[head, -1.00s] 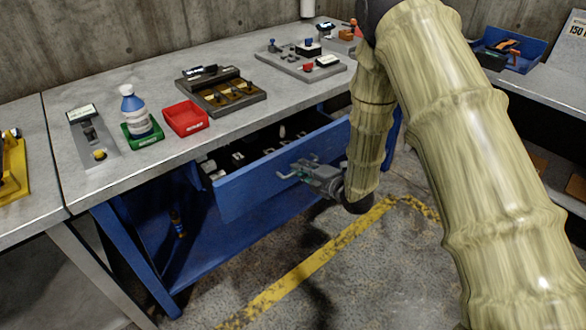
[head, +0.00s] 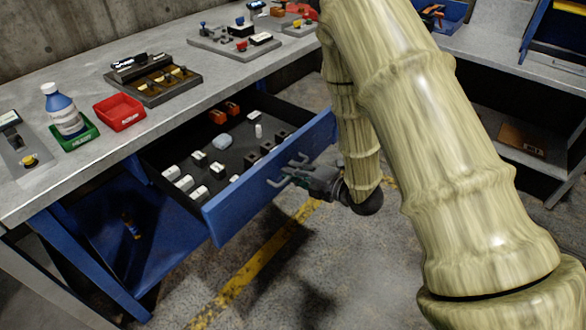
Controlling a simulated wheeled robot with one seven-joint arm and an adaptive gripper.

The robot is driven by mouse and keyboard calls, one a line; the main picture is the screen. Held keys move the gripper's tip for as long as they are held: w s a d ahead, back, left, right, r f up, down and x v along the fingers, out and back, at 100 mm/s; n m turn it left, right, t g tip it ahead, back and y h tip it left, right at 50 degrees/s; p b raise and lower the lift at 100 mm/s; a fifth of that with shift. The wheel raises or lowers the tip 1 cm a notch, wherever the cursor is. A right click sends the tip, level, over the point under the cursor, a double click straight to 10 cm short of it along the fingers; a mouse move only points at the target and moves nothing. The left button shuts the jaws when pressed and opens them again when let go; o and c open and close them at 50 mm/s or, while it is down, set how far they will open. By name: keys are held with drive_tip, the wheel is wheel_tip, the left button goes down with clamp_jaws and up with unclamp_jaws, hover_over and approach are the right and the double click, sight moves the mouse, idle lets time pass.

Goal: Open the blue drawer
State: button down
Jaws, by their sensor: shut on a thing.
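The blue drawer (head: 240,203) under the workbench stands well out from the bench, and its dark inside shows. Several white blocks, orange pieces, dark pieces and a grey lump lie in it. A grey bar handle is fixed to the middle of its blue front. My gripper (head: 297,172) is at the handle, on the outer side of the drawer front, and is shut on it. My wrist and arm partly hide the right end of the drawer front.
The grey workbench top (head: 180,112) holds a red tray (head: 119,113), a blue-white bottle (head: 62,108) in a green tray (head: 73,137), and several fixtures. Another bench (head: 510,68) stands at right. Open floor with a yellow stripe (head: 262,258) lies before the drawer.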

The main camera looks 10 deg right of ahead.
idle(0.3)
drive_tip(key=c, duration=1.5)
unclamp_jaws()
drive_tip(key=shift+c, duration=0.2)
drive_tip(key=shift+d, duration=0.1)
drive_tip(key=v, duration=1.2)
